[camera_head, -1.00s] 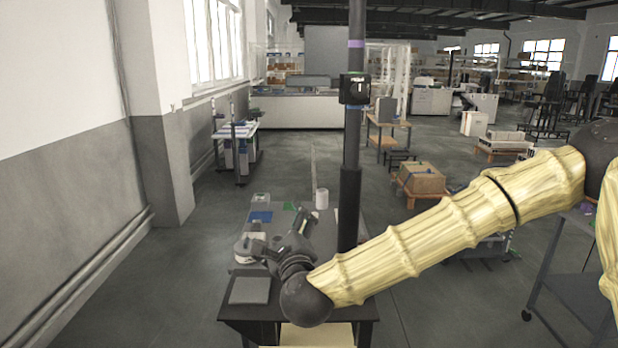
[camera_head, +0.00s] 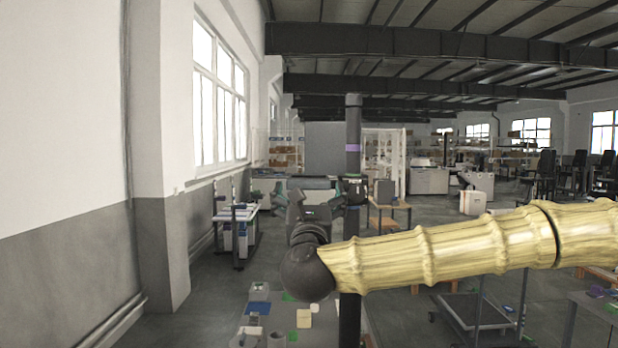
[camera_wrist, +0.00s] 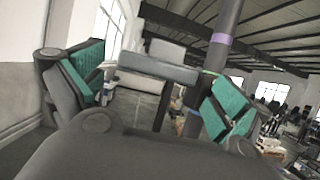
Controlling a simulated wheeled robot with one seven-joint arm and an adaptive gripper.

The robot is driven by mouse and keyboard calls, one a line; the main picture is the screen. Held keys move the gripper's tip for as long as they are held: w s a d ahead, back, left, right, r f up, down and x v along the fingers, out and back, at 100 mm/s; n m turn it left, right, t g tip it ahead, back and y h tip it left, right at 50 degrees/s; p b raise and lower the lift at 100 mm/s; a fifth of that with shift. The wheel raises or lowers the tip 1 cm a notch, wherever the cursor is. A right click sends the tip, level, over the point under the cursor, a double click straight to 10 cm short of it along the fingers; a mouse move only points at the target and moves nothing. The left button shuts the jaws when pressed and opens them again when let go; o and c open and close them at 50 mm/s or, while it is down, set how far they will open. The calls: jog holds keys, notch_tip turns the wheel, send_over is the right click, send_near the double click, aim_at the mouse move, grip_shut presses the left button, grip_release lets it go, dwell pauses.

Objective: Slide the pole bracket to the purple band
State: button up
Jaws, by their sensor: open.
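The pole (camera_head: 353,120) stands upright, with the purple band (camera_head: 353,148) around its upper part. The band also shows in the wrist view (camera_wrist: 220,38). The dark pole bracket (camera_head: 356,187) is on the pole a short way below the band, partly hidden by my gripper. My gripper (camera_head: 313,186) is at about the bracket's height in the picture, overlapping its left side. In the wrist view my gripper (camera_wrist: 156,82) has its teal pads wide apart and nothing clearly held. The pole rises behind the right pad. I cannot tell whether the gripper touches the bracket.
Below my arm, a workbench (camera_head: 238,325) holds several small items. A wall with a pillar (camera_head: 160,250) runs along the left. A dark cart (camera_head: 470,312) stands at lower right. Open floor lies left of the bench.

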aim_at(309, 187)
jog(key=shift+p+x, duration=0.7)
jog(key=shift+x, duration=1.5)
jog(key=shift+f, duration=0.1)
jog(key=c, duration=1.2)
notch_tip(309, 187, up, 7)
jog(key=b, duration=0.2)
jog(key=shift+b, duration=0.4)
jog(key=o, duration=1.2)
jog(key=shift+f, duration=0.1)
jog(key=shift+s+f, duration=0.25)
jog(key=shift+s, duration=0.3)
jog(key=v, duration=1.1)
